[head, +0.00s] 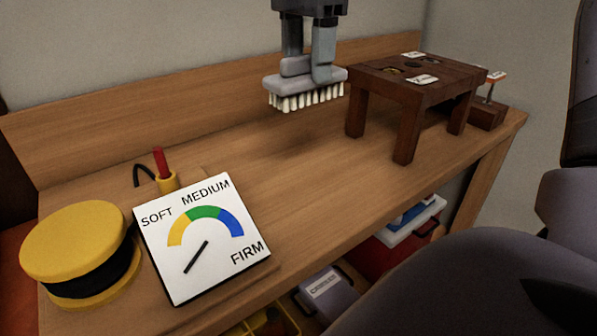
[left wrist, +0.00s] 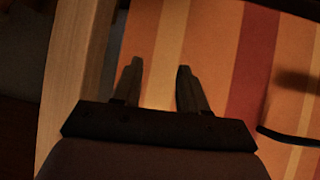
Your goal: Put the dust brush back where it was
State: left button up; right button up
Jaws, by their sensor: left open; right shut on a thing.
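The dust brush (head: 303,92) has a grey body and white bristles pointing down. My right gripper (head: 309,66) is shut on its grey handle and holds it above the wooden bench, left of a small dark wooden stand (head: 430,80). A shadow lies on the bench below the bristles, so the brush appears clear of the surface. My left gripper (left wrist: 158,85) is open and empty in the left wrist view, over a striped orange, tan and red surface. The left gripper does not show in the head view.
The wooden bench (head: 270,170) has a raised back board. A SOFT-MEDIUM-FIRM gauge (head: 205,265) and a yellow-black round device (head: 75,245) stand at the left. A small block with a card (head: 488,105) is at the far right. Boxes (head: 410,225) sit below. The bench middle is clear.

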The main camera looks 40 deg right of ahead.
jog(key=shift+f+b, duration=1.05)
jog(key=shift+f, duration=7.7)
jog(key=shift+f, duration=0.15)
jog(key=o, duration=1)
